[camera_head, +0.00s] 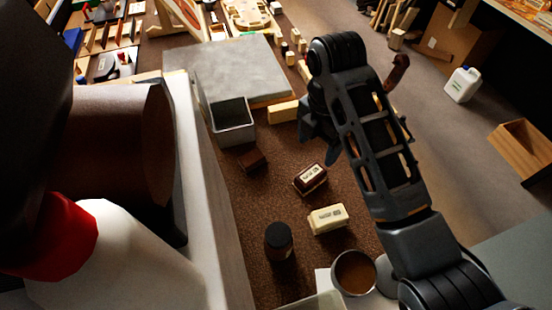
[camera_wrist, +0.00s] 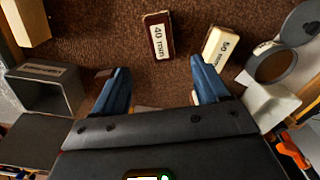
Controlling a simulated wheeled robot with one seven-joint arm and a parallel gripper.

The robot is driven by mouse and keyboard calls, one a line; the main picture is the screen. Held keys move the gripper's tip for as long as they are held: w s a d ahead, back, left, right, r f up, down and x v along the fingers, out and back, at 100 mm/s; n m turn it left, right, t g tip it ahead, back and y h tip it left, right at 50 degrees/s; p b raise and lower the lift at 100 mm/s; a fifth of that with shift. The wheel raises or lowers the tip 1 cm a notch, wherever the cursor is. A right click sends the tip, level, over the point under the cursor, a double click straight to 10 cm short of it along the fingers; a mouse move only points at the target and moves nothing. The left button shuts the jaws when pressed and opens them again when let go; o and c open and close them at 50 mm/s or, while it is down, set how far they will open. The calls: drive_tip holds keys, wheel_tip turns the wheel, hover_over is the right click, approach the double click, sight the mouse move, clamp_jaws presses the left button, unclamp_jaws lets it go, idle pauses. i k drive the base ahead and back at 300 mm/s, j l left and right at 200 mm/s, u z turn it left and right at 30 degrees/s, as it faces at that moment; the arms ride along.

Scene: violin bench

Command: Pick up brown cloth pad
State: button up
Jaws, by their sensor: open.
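A small dark brown block (camera_head: 252,158), which looks like the brown cloth pad, lies flat on the brown bench top just in front of the grey open box. In the wrist view a small brown piece (camera_wrist: 104,74) shows beside my left finger, mostly hidden by it; it looks like the same pad. My gripper (camera_wrist: 159,68) is open and empty above the bench, with its two blue-grey fingers spread apart. In the head view my gripper (camera_head: 312,130) hangs to the right of the pad, partly hidden by my arm.
The grey open box (camera_head: 233,134) stands behind the pad. A dark red labelled block (camera_head: 311,179), a cream labelled block (camera_head: 328,218), a dark jar (camera_head: 279,252) and a round cup (camera_head: 354,272) stand nearer. A grey slab (camera_head: 235,72) lies farther back.

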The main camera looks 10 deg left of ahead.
sight(254, 160)
drive_tip(key=i+l+u, duration=0.15)
drive_tip(key=l+u, duration=1.2)
drive_tip(key=l, duration=0.2)
